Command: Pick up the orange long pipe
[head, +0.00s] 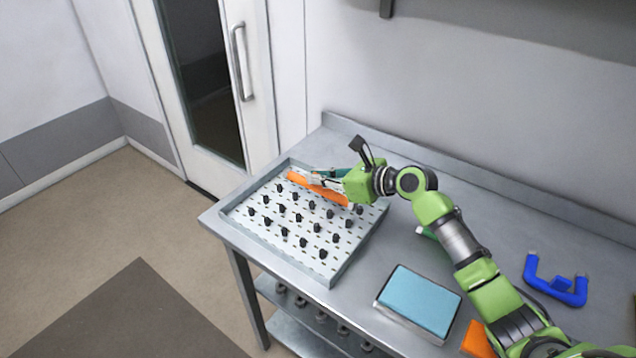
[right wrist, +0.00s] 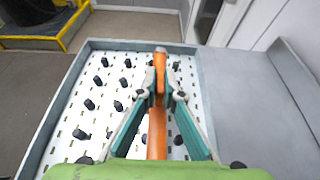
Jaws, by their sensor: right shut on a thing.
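The orange long pipe (head: 319,189) is over the back part of a white pegged tray (head: 283,243) on the metal table. In the right wrist view the pipe (right wrist: 159,100) runs lengthwise between the fingers of my right gripper (right wrist: 160,95), which are closed on it from both sides. In the head view my right gripper (head: 335,178) is at the pipe, reaching in from the right. I cannot tell whether the pipe touches the tray. My left gripper is not in view.
A light blue pad (head: 419,300) lies on the table in front of my right arm. A blue U-shaped part (head: 556,282) and an orange block (head: 478,340) lie to the right. Several black pegs stand up from the tray. A wall stands behind the table.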

